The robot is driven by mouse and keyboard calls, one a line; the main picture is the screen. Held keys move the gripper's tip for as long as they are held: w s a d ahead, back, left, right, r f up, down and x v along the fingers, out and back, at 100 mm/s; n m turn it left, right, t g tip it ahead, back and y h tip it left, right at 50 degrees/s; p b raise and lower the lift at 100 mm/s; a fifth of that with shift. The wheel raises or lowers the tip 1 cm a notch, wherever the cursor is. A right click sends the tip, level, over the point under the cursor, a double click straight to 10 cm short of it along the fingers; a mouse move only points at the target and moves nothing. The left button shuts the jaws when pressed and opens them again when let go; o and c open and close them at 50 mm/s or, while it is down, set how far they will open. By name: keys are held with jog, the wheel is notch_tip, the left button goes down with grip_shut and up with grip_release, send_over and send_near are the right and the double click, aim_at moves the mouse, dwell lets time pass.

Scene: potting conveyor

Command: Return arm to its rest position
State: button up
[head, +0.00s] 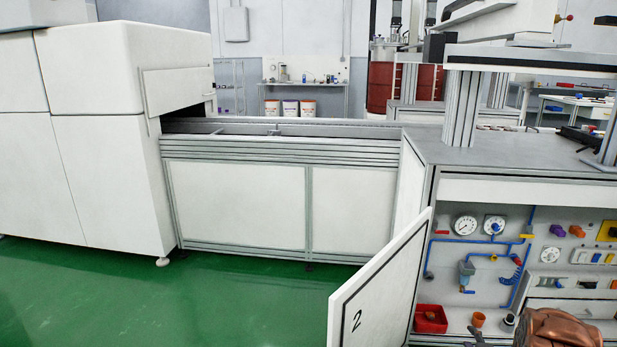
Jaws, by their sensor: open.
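The conveyor (290,147) runs from the opening of a large white machine (108,125) at the left to a cabinet bench (470,160) at the right. No pot or other part shows clearly on the visible stretch of the conveyor.
A cabinet door marked 2 (385,285) stands open into the floor space. Inside are gauges, blue tubing, a red bin (431,319) and an orange cup (478,319). A brown object (560,330) is cut off at the lower edge. Green floor (220,300) is clear at left.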

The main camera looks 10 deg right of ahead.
jog(key=a+r+m+g+p, duration=0.25)
jog(key=r+p, duration=0.25)
jog(key=r, duration=0.6)
jog(key=a+r+m+g+p, duration=0.1)
jog(key=a+r+g+p, duration=0.25)
jog(key=r, duration=0.75)
jog(key=s+a+r+m+g+p, duration=0.1)
jog(key=s+a+r+m+p, duration=0.15)
jog(key=a+r+p, duration=0.4)
jog(key=s+a+r+m+g+p, duration=0.2)
jog(key=s+a+r+p, duration=0.15)
jog(key=a+r, duration=0.55)
jog(key=s+a+r+m+g+y+p, duration=0.2)
jog(key=s+a+r+p, duration=0.5)
jog(key=s+a+r, duration=0.5)
jog(key=s+a+r+m+g+y+p, duration=0.2)
jog(key=s+a+r+g+p, duration=0.2)
jog(key=s+a+r, duration=0.9)
jog(key=s+r+p, duration=0.1)
jog(key=s+p, duration=0.2)
jog(key=s, duration=0.4)
jog(key=shift+s+a+r+m+y, duration=0.15)
jog(key=shift+s+r+m+y, duration=0.15)
jog(key=shift+m, duration=0.1)
